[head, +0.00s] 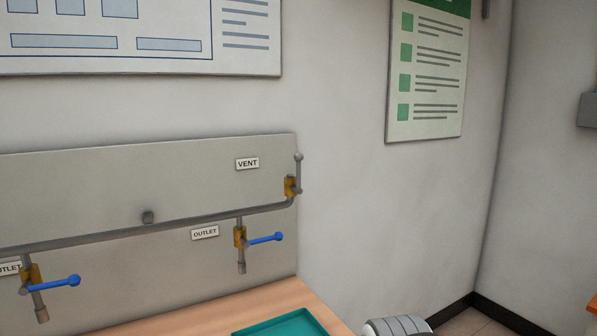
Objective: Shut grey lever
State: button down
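The grey lever (298,172) is on the brass-coloured vent valve (290,187) at the right end of the wall pipe, beside the VENT label (247,163). It points straight up, with a small ball at its top, roughly in line with the upturned end of the pipe. Nothing touches it. My gripper is not in view. A grey-white rounded part (397,327) at the bottom edge may belong to my arm; it is cut off by the frame.
Two blue levers (264,239) (58,283) on outlet valves point right below the pipe (150,230). A teal tray (318,322) lies on the wooden worktop (215,311). Wall posters (428,70) hang above. The space right of the vent valve is clear.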

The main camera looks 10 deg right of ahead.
aim_at(297, 157)
jog(key=u, duration=0.05)
jog(key=i, duration=1)
jog(key=z, duration=0.05)
